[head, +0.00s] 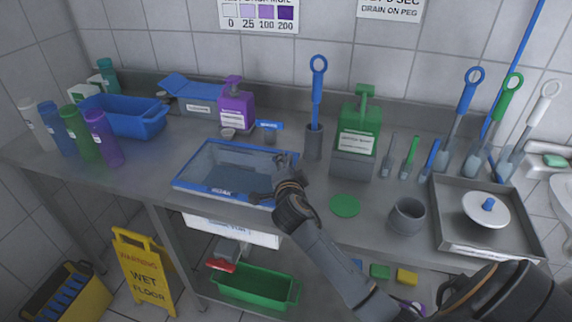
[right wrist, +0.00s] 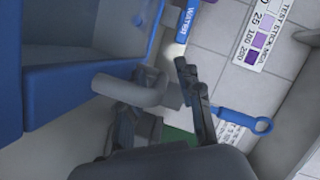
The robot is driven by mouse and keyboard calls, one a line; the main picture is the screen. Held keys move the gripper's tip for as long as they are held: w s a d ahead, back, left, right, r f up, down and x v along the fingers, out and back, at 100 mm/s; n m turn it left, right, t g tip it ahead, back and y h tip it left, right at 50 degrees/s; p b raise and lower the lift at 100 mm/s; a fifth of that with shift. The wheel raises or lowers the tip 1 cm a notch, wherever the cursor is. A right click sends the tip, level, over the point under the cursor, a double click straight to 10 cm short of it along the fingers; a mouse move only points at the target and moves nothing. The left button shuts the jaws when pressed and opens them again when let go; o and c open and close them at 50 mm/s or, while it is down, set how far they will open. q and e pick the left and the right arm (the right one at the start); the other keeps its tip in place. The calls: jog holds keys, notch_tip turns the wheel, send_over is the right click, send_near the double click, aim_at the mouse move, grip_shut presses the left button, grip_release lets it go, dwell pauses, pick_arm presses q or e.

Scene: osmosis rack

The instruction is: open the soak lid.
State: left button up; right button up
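The soak tub (head: 181,185) is a blue-rimmed rectangular box on the steel counter, left of centre. Its lid (head: 235,174) looks clear and lies flat over it, apparently closed. My right gripper (head: 272,178) is at the tub's right edge, its dark fingers spread apart. In the right wrist view, the blue tub wall (right wrist: 75,85) fills the left side. A grey bar-like handle (right wrist: 130,90) sticks out from it, close to the fingers of my right gripper (right wrist: 165,100). I cannot tell whether they touch it. My left gripper is not in view.
A purple pump bottle (head: 236,105) and a grey holder with a blue brush (head: 314,140) stand behind. A green dispenser (head: 358,125) is behind right. A green disc (head: 345,205) and a grey cup (head: 407,216) lie right of my arm. A blue basin (head: 125,118) stands left.

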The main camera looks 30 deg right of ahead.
jog(key=shift+c, duration=0.7)
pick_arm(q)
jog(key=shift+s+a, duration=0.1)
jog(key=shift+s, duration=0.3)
pick_arm(e)
grip_shut()
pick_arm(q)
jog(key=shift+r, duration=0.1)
pick_arm(e)
jog(key=shift+r, duration=0.15)
